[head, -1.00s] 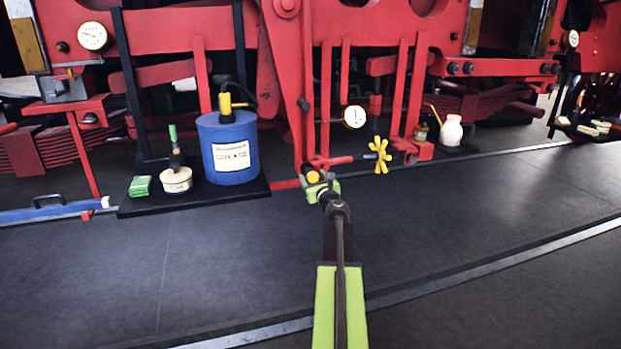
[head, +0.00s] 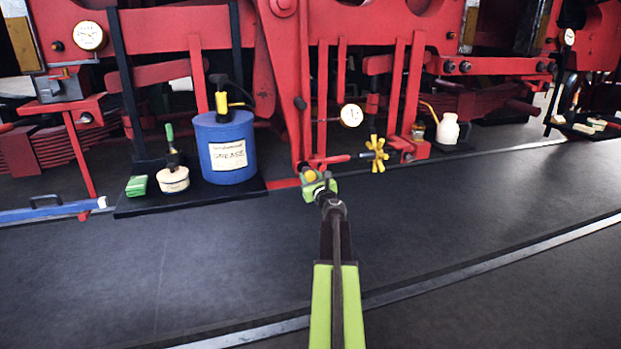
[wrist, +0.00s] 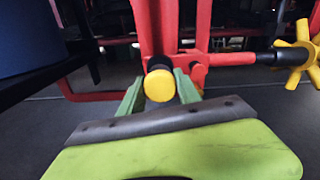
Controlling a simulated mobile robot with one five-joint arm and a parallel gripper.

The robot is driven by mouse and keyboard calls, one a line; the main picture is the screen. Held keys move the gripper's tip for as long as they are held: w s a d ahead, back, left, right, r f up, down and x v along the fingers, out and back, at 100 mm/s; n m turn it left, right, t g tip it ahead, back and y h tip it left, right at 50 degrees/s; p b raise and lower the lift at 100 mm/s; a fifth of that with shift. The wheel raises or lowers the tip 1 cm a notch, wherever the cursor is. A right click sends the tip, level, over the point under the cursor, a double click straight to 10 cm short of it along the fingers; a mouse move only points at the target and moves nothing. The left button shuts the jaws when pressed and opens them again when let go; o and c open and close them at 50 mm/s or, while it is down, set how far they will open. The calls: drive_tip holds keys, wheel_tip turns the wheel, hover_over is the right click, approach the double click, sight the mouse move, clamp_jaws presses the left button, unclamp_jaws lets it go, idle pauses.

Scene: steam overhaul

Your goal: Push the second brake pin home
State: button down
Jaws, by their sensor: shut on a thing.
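A brake pin with a round yellow head (wrist: 159,86) shows at the foot of the red brake hanger (head: 298,90). In the head view the yellow head (head: 310,175) is at the tip of my arm. My gripper (wrist: 160,92) has its two green fingers on either side of the yellow head, shut on it. It also shows in the head view (head: 318,184). A black collar sits just behind the yellow head in the wrist view. The rest of the pin is hidden, so its depth cannot be told.
A yellow star handwheel (head: 376,153) on a red rod is close to the right of my gripper. A blue grease drum (head: 226,148) stands left on a black tray (head: 130,208), with a pale tin (head: 173,179) and a green block (head: 137,186). The floor in front is clear.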

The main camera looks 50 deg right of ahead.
drive_tip(key=x, duration=0.3)
drive_tip(key=c, duration=0.9)
unclamp_jaws()
drive_tip(key=shift+o, duration=0.2)
drive_tip(key=shift+s+a, duration=0.1)
drive_tip(key=v, duration=1.7)
drive_tip(key=shift+s, duration=0.15)
